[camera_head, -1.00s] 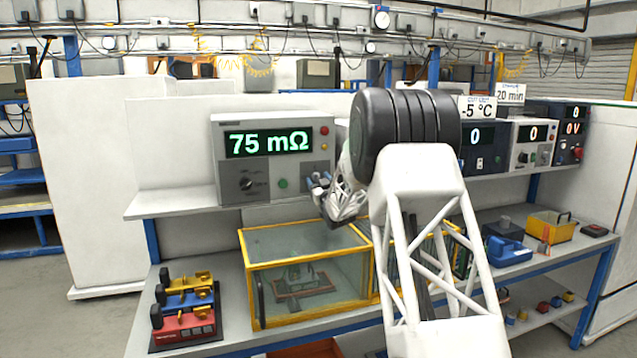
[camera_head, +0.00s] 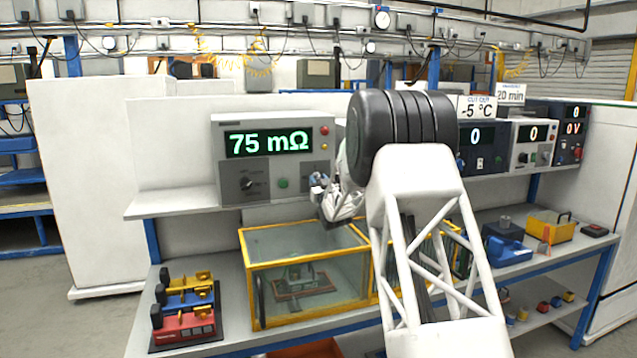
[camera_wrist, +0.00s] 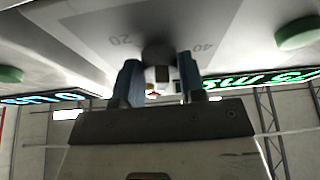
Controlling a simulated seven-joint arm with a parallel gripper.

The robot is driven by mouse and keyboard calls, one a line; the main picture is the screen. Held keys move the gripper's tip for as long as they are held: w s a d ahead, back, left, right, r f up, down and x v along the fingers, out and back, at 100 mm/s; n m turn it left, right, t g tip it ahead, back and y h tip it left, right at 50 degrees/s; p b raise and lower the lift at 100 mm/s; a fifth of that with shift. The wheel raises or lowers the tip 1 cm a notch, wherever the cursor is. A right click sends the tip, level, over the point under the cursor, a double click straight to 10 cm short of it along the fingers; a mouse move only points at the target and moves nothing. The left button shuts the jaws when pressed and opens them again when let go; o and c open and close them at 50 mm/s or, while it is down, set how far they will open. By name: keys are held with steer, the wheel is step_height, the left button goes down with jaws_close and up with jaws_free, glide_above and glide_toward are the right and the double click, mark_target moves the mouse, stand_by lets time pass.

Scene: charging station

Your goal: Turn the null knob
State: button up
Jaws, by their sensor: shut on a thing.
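In the wrist view, a dark round null knob (camera_wrist: 158,51) sits on a pale panel with the printed marks 20 and 40. The two blue fingers of my gripper (camera_wrist: 158,80) stand on either side of it and are shut on it. In the head view, my gripper (camera_head: 318,181) is at the lower right of the grey meter (camera_head: 223,166), whose green display (camera_head: 268,143) reads 75 mΩ. The knob is hidden behind my gripper and arm there. A separate dark dial knob (camera_head: 246,184) shows on the meter's lower left.
A yellow-framed glass box (camera_head: 300,248) stands on the bench below my gripper. Red, blue and yellow clamps (camera_head: 186,305) lie at the left. More instruments (camera_head: 533,146) stand along the shelf at the right. The shelf left of the meter is clear.

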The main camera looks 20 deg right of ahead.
steer(key=m+h, duration=0.2)
steer(key=m, duration=0.2)
steer(key=m+h, duration=0.1)
steer(key=m, duration=0.2)
steer(key=shift+a+m+h, duration=0.15)
steer(key=shift+m+h, duration=0.25)
steer(key=shift+a+r+m+g+h, duration=0.1)
steer(key=shift+m+g+h, duration=0.4)
steer(key=shift+m, duration=0.65)
steer(key=shift+r+m+g+h, duration=0.1)
steer(key=shift+m+g+h, duration=0.4)
steer(key=shift+m, duration=0.65)
steer(key=shift+f, duration=0.1)
steer(key=o, duration=0.9)
steer(key=shift+v, duration=3.9)
